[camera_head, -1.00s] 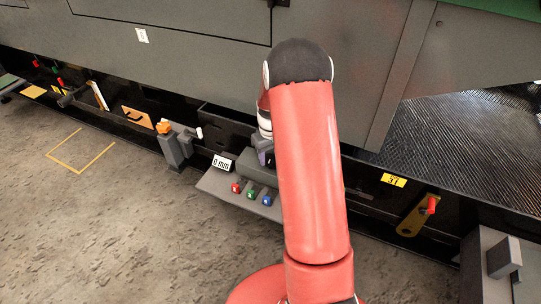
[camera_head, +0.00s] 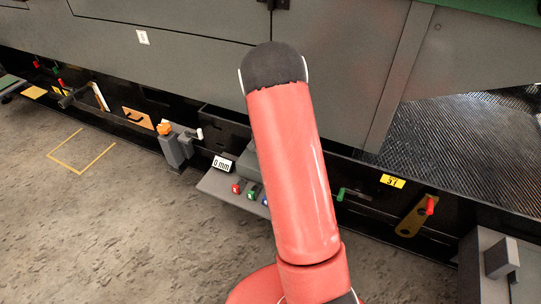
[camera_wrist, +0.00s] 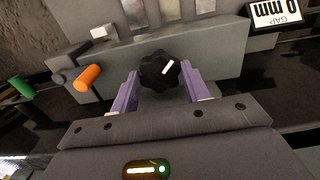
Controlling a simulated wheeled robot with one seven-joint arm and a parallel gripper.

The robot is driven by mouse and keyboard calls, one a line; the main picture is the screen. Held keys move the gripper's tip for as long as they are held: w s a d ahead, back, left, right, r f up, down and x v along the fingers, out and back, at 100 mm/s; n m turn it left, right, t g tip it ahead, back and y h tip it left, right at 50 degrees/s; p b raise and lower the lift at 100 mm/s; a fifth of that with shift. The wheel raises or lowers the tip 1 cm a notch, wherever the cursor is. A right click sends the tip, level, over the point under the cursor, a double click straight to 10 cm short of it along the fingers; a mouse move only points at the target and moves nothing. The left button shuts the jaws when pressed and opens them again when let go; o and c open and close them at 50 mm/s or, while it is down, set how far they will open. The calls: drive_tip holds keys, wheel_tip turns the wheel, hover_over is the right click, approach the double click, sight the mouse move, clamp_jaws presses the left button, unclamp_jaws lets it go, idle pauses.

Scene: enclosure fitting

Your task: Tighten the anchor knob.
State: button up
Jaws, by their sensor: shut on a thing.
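A black lobed knob (camera_wrist: 154,73) with a white pointer mark sits in the middle of the wrist view, against a grey block (camera_wrist: 215,55). The mark slants up to the right. My gripper (camera_wrist: 160,82) has its two purple fingers on either side of the knob, shut on it. In the head view my red arm covers the gripper and the knob. The gap display (camera_wrist: 276,13) shows at the top right of the wrist view. In the head view the display (camera_head: 222,163) reads 0 mm.
A grey ledge (camera_head: 215,185) carries red, green and blue buttons. An orange knob (camera_head: 164,129) tops a grey post to the left. An orange handle (camera_wrist: 88,77) is left of the knob. A green lever (camera_head: 341,194) and a red-handled yellow lever (camera_head: 412,220) are right. The left floor is open.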

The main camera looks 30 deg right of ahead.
drive_tip(key=m+p, duration=0.1)
drive_tip(key=m, duration=0.3)
drive_tip(key=shift+m, duration=0.3)
drive_tip(key=shift+m+p, duration=0.75)
drive_tip(key=shift+m, duration=1.15)
drive_tip(key=o, duration=1)
drive_tip(key=shift+r+p, duration=0.4)
drive_tip(key=shift+r, duration=3.5)
